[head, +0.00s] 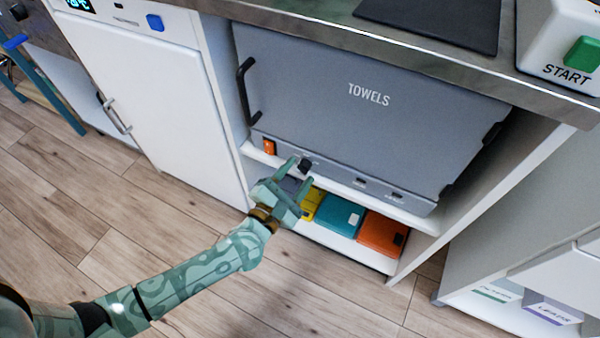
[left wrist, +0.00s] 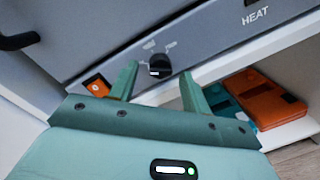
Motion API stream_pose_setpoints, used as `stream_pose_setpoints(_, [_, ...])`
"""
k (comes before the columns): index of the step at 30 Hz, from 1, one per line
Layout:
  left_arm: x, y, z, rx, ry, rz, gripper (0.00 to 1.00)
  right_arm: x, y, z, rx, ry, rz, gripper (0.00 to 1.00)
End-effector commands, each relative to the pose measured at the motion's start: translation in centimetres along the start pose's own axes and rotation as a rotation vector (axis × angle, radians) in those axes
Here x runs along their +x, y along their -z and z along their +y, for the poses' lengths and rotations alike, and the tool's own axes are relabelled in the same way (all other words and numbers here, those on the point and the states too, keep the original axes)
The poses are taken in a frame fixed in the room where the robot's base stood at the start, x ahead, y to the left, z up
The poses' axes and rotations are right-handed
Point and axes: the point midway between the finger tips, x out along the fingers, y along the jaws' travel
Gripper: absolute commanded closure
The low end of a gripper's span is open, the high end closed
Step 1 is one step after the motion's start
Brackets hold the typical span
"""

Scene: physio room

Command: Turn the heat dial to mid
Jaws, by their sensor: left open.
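The heat dial (head: 304,165) is a small black knob on the lower front strip of the grey towel warmer (head: 380,120). In the left wrist view the dial (left wrist: 159,66) shows between the finger tips, with small pale marks on the panel around it. A light line shows on the knob, but I cannot tell its exact setting. My left gripper (head: 301,173) is open and empty, its fingers pointing at the dial from just in front. It also shows in the left wrist view (left wrist: 158,80). I see no contact with the knob. My right gripper is out of view.
An orange switch (head: 269,147) sits left of the dial. The warmer door has a black handle (head: 245,90) at left. A shelf below holds a yellow box, a teal box (head: 339,215) and an orange box (head: 381,234). A white cabinet (head: 150,90) stands left; the wooden floor is clear.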

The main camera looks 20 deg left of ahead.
Motion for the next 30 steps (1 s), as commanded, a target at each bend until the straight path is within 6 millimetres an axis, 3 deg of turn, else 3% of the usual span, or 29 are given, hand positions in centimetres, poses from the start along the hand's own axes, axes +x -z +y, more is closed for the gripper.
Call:
stream_pose_setpoints(11, [0.9,-0.03,0.05,0.0,0.0,0.0,0.52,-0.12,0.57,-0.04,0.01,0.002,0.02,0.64])
stream_pose_setpoints(16, [0.87,-0.02,0.04,0.0,0.0,0.0,0.94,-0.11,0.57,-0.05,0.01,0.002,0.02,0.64])
stream_pose_setpoints(17, [0.87,-0.02,0.04,0.0,0.0,0.0,0.96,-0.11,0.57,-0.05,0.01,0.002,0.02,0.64])
stream_pose_setpoints(30, [0.88,-0.26,0.26,0.078,0.003,0.003,0.96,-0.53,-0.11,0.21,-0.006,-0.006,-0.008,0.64])
